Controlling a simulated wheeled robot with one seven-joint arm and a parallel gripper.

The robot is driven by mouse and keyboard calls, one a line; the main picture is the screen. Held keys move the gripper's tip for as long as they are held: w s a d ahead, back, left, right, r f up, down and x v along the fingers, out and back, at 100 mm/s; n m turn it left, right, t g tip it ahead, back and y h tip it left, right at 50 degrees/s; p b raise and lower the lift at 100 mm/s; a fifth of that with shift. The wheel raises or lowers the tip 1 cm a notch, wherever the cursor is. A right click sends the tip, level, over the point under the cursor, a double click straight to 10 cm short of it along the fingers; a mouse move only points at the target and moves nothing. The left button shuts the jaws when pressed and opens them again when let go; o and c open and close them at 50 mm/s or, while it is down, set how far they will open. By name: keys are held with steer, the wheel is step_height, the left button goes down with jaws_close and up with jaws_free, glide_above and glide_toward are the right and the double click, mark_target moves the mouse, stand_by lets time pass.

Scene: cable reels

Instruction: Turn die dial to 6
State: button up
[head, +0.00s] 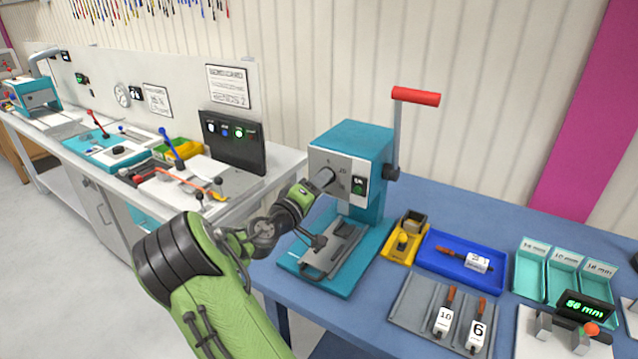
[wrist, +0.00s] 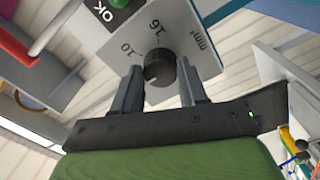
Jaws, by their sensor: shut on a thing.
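The die dial (wrist: 160,72) is a round black knob on the pale front plate (wrist: 185,30) of a teal press (head: 362,142). In the wrist view "10" and "16" are printed beside the dial, with "mm²" further right; I see no "6" there. A pale mark shows on the knob, but I cannot tell which number it points to. My gripper (wrist: 158,88) has one finger on each side of the dial and is shut on it. In the head view my gripper (head: 322,182) is against the front plate and hides the dial.
The press has a red-handled crank (head: 416,97) on its right and an OK panel (head: 359,185) near the dial. On the blue table (head: 455,205) are a yellow box (head: 397,252), a blue tray (head: 432,243), a grey tray (head: 405,310) with tools marked 10 and 6, and teal bins (head: 530,268).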

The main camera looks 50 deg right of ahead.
stand_by(0.4)
steer(key=o, duration=1.1)
steer(key=shift+c, duration=0.2)
steer(key=s+a+b, duration=0.1)
steer(key=a, duration=1.4)
steer(key=shift+a+f, duration=0.3)
steer(key=shift+a, duration=0.1)
